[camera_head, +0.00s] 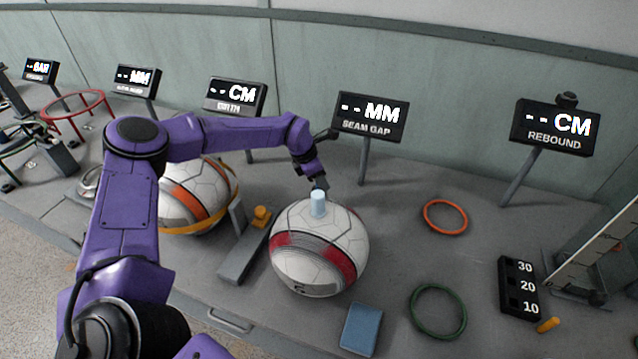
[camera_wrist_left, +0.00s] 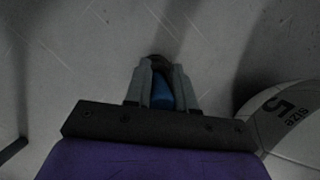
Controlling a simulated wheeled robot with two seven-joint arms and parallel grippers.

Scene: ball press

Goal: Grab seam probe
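A short pale-blue cylinder (camera_head: 318,203), which I take to be the seam probe, shows at the top of the white and red ball (camera_head: 300,262). I cannot tell whether it touches the ball. My left gripper (camera_head: 320,184) is right above it, with its arm reaching in from the left. In the left wrist view, the two grey fingers of my left gripper (camera_wrist_left: 162,88) close in on both sides of a blue piece (camera_wrist_left: 162,92). The ball (camera_wrist_left: 290,125) shows at the right there, marked "size 5". My right gripper is out of view.
A second ball (camera_head: 190,197) with orange bands stands at left. A grey wedge (camera_head: 243,252) with an orange knob is between the balls. A blue block (camera_head: 361,328), orange ring (camera_head: 445,217) and green ring (camera_head: 438,311) lie on the bench. The "SEAM GAP" display (camera_head: 371,117) stands behind.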

